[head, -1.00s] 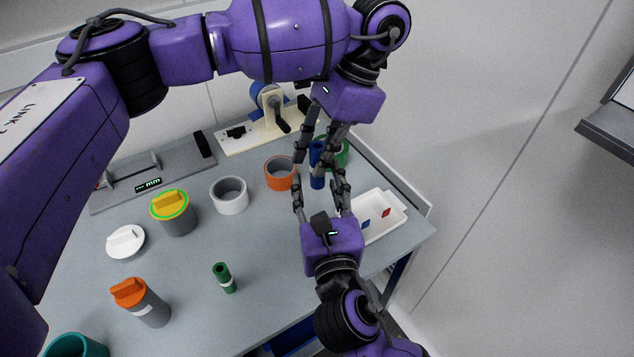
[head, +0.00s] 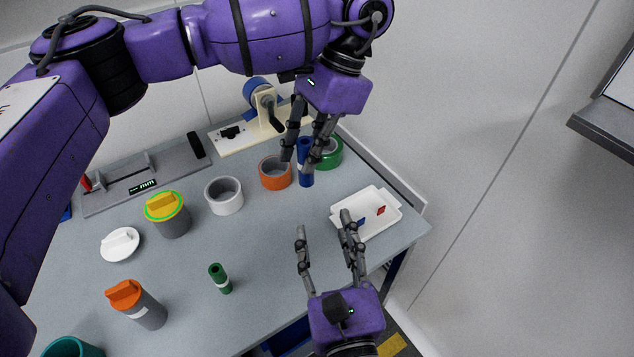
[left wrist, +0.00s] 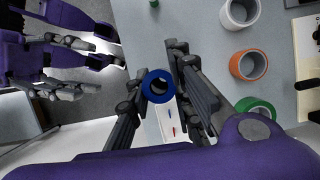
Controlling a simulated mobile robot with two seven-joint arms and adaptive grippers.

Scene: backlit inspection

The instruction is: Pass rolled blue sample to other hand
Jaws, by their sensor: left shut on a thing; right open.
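The rolled blue sample (head: 306,172) is a dark blue tube, held upright in my left gripper (head: 304,160) above the back right of the table. In the left wrist view the blue roll (left wrist: 147,85) shows end-on as a ring between the fingers of my left gripper (left wrist: 152,88). My left gripper is shut on it. My right gripper (head: 325,235) is open and empty, lower in the head view, pointing up toward the sample with a clear gap between them. In the left wrist view the right gripper (left wrist: 83,68) is at the left, apart from the roll.
A white tray (head: 384,224) with small red and blue pieces lies at the table's right. Orange (head: 276,183), white (head: 224,207) and green (head: 332,160) rings stand nearby. The table centre is clear.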

